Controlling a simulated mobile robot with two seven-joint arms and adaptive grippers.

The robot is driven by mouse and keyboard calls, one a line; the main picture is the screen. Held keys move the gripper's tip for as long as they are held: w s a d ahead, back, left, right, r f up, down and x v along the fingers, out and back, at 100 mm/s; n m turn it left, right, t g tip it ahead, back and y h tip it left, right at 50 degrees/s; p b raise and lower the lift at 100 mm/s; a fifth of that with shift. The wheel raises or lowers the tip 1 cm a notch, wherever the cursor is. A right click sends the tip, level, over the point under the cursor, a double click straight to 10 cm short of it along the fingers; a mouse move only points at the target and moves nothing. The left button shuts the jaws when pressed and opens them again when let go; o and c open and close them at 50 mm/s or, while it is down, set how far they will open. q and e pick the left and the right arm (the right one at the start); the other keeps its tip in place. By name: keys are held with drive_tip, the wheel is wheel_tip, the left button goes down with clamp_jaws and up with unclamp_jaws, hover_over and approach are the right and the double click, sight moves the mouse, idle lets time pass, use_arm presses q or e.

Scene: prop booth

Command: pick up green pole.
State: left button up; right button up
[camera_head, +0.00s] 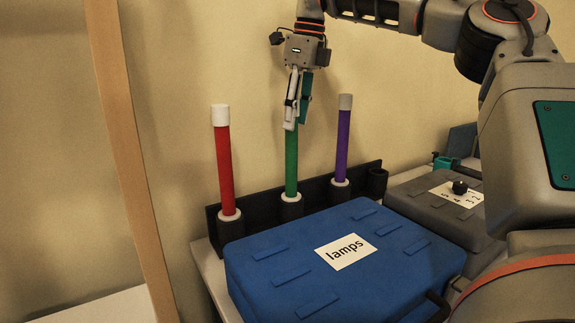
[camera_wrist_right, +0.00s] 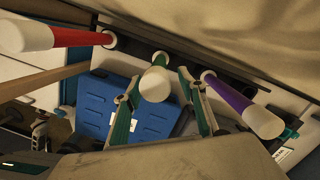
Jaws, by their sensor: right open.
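The green pole (camera_head: 291,165) stands upright in a holder of the black rack (camera_head: 215,222), between a red pole (camera_head: 224,165) and a purple pole (camera_head: 343,145). My right gripper (camera_head: 297,122) points down at the top of the green pole and hides its upper end in the head view. In the right wrist view the green pole's pale cap (camera_wrist_right: 154,86) shows between the two open fingers of the right gripper (camera_wrist_right: 160,110). I cannot tell whether a finger touches the pole.
A blue case (camera_head: 285,240) labelled "lamps" lies in front of the rack. A grey box (camera_head: 425,208) with a black knob stands to its right. An empty holder (camera_head: 377,180) is at the rack's right end. A wooden post (camera_head: 130,150) rises at left.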

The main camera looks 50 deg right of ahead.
sight(292, 133)
drive_tip(key=f, duration=0.2)
drive_tip(key=w+f+b, duration=0.1)
drive_tip(key=f, duration=0.1)
drive_tip(key=shift+a+f, duration=0.2)
drive_tip(key=shift+f, duration=0.2)
drive_tip(key=shift+a+r, duration=0.1)
drive_tip(key=shift+r, duration=0.1)
clamp_jaws()
use_arm(q)
drive_tip(key=shift+w+d+r, duration=0.35)
drive_tip(key=shift+d+r, duration=0.1)
drive_tip(key=shift+d, duration=0.2)
